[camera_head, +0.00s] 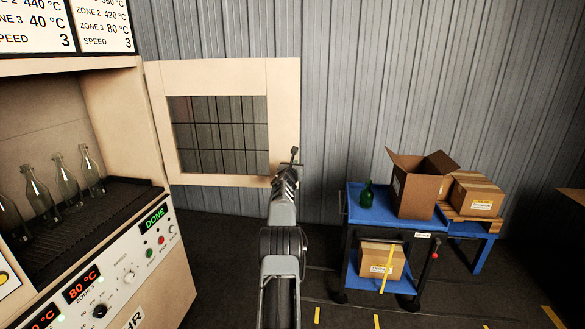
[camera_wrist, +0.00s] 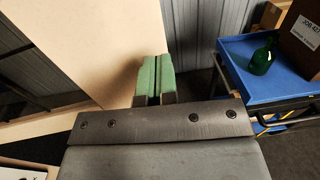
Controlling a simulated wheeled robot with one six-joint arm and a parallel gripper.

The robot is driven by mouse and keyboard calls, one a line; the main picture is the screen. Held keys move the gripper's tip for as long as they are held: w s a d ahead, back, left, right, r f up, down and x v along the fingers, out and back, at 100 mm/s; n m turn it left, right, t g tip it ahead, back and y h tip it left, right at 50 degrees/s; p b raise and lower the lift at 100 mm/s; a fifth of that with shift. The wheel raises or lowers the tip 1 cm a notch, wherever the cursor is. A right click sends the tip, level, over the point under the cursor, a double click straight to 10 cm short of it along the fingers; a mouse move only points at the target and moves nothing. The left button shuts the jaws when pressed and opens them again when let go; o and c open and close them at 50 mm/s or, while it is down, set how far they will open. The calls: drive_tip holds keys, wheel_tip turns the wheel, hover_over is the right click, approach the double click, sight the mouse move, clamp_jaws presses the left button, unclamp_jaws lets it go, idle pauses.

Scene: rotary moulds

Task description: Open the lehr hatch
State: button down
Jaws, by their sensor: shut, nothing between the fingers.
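The lehr hatch (camera_head: 284,110) is a cream frame with a dark wire-mesh window. It stands swung open to the right of the lehr opening, joined at the lehr's right edge. My gripper (camera_head: 292,160) is at the hatch's lower right corner in the head view. In the wrist view my gripper (camera_wrist: 152,72) has its green-padded fingers together with nothing between them. The hatch's cream panel (camera_wrist: 90,45) fills the left behind the fingers. I cannot tell whether the fingers touch it.
The lehr (camera_head: 150,270) shows a DONE display and several clear bottles on its dark belt (camera_head: 100,215). At right, a blue cart (camera_head: 410,225) carries a green bottle (camera_head: 366,193) and an open cardboard box (camera_head: 415,188). Dark floor shows between lehr and cart.

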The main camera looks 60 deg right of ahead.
drive_tip(key=shift+f+b, duration=0.15)
drive_tip(key=shift+b, duration=0.15)
drive_tip(key=s+b+v, duration=0.2)
drive_tip(key=b+v, duration=1)
drive_tip(key=v, duration=0.2)
drive_tip(key=shift+d, duration=0.4)
drive_tip(key=shift+s, duration=0.1)
